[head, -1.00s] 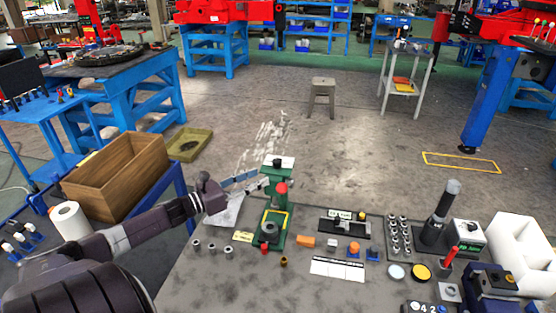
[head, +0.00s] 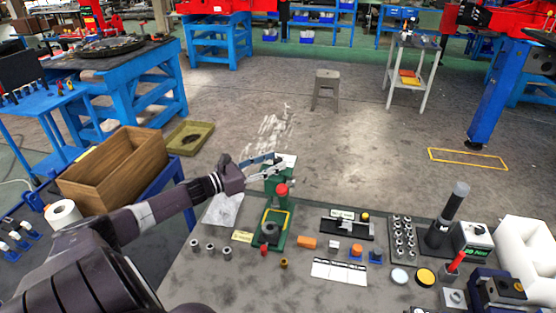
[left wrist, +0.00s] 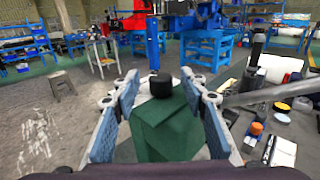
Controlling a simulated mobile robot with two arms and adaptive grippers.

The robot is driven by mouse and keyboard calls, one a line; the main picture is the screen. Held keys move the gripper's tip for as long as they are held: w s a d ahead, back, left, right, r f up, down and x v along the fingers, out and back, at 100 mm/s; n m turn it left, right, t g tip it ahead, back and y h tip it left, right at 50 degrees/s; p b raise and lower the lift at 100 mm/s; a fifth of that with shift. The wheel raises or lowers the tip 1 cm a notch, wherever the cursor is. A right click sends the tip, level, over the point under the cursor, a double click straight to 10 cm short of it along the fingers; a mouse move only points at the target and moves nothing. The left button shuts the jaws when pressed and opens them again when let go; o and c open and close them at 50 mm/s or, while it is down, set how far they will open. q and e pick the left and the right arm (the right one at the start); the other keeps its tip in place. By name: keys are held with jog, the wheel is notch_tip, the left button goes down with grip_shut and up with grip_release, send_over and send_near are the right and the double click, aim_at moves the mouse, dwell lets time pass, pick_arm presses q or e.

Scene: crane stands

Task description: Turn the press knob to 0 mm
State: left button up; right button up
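A green press (head: 274,212) with a red ball (head: 281,190) on its front stands on the bench near the middle of the head view. In the left wrist view, its black knob (left wrist: 161,85) sits upright on top of the green press head (left wrist: 165,130). My left gripper (head: 278,165) is over the top of the press, and its fingers largely hide the knob in the head view. In the left wrist view the left gripper (left wrist: 160,86) is open, with a finger on each side of the knob and clear gaps between. My right gripper is not in view.
Several small grey cylinders (head: 210,248) stand left of the press. An orange block (head: 308,242), a black fixture (head: 346,226) and a rack of pegs (head: 403,235) stand to its right. A wooden box (head: 115,170) is at the left.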

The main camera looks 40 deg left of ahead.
pick_arm(q)
jog(key=shift+x, duration=1.1)
jog(key=shift+c, duration=0.3)
